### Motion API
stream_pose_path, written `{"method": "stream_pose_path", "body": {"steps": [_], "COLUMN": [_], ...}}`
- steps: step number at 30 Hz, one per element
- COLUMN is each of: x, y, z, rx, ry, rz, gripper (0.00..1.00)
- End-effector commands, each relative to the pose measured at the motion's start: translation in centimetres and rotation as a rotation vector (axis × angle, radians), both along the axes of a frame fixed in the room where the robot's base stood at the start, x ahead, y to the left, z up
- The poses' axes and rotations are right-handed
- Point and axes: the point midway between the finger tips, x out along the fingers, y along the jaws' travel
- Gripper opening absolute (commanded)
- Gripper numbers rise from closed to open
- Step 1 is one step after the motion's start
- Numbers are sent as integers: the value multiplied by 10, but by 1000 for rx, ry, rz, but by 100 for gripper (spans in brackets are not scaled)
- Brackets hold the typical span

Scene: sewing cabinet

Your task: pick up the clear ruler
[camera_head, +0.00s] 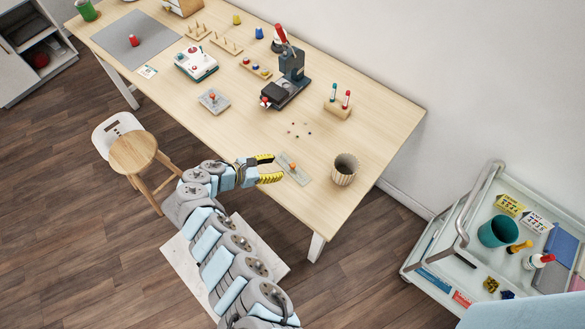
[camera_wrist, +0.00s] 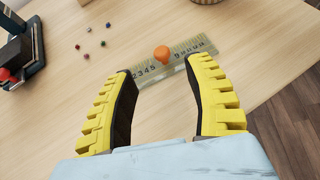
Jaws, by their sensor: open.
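The clear ruler (camera_head: 299,175) lies flat on the table near its front edge, with an orange knob (camera_head: 292,166) on top. In the wrist view the ruler (camera_wrist: 191,50) shows dark numbers, and its orange knob (camera_wrist: 162,53) stands near the middle. My gripper (camera_head: 277,168) is open and empty, just left of the ruler in the head view. In the wrist view my gripper (camera_wrist: 159,66) has its yellow fingers apart, with the knob ahead between the fingertips. Whether the fingertips touch the ruler cannot be told.
A ribbed beige cup (camera_head: 344,170) stands right of the ruler. Several small beads (camera_head: 300,130) lie behind it. A dark press (camera_head: 287,80) and a wooden holder with tubes (camera_head: 338,107) stand farther back. Table around the ruler is mostly clear.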

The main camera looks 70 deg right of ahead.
Motion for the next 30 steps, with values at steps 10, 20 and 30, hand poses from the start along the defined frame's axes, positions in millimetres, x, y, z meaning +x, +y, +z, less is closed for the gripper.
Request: {"method": "stream_pose_path", "body": {"steps": [10, 20, 30], "x": [-16, -36, -44], "y": [-19, -42, -52], "z": [-14, -35, -40], "rx": [0, 1, 1], "ry": [2, 1, 1], "rz": [0, -2, 0], "gripper": [52, 52, 52]}}
